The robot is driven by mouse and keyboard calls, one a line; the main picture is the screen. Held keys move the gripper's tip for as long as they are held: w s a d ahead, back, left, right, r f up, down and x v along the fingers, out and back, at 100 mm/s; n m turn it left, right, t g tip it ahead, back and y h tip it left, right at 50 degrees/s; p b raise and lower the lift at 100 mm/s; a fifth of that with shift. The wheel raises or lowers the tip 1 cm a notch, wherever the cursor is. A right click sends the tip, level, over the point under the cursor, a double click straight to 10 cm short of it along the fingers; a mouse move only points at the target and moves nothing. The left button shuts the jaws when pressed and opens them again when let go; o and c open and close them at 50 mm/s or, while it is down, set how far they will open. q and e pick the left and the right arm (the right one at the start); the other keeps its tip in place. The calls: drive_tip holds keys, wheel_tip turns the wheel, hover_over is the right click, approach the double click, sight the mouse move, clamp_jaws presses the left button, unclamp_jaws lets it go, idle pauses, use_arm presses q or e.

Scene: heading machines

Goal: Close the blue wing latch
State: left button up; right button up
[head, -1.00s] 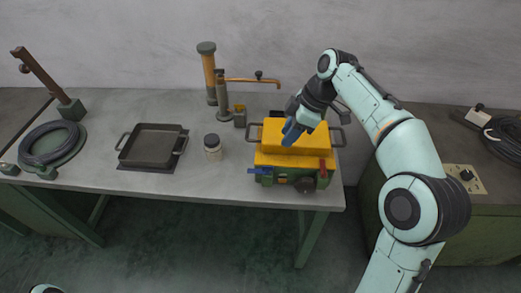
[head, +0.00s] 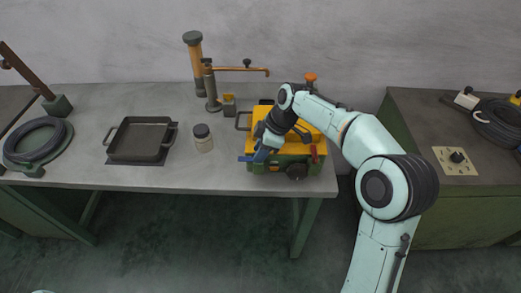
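The yellow-topped green machine box (head: 262,122) stands near the front edge of the grey table. The blue wing latch (head: 246,158) is on its front left, sticking out to the left. A red latch (head: 314,153) is at its front right. My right gripper (head: 261,156) points down at the front left of the box, right beside the blue latch. Its blue fingers overlap the latch in this view, so I cannot tell whether they touch it or whether they are open. My arm hides part of the box's top and front. My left gripper is out of view.
A copper-armed stand (head: 211,90) is behind. A coiled hose (head: 35,140) lies far left. A green cabinet (head: 440,200) is at right.

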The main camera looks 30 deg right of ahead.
clamp_jaws()
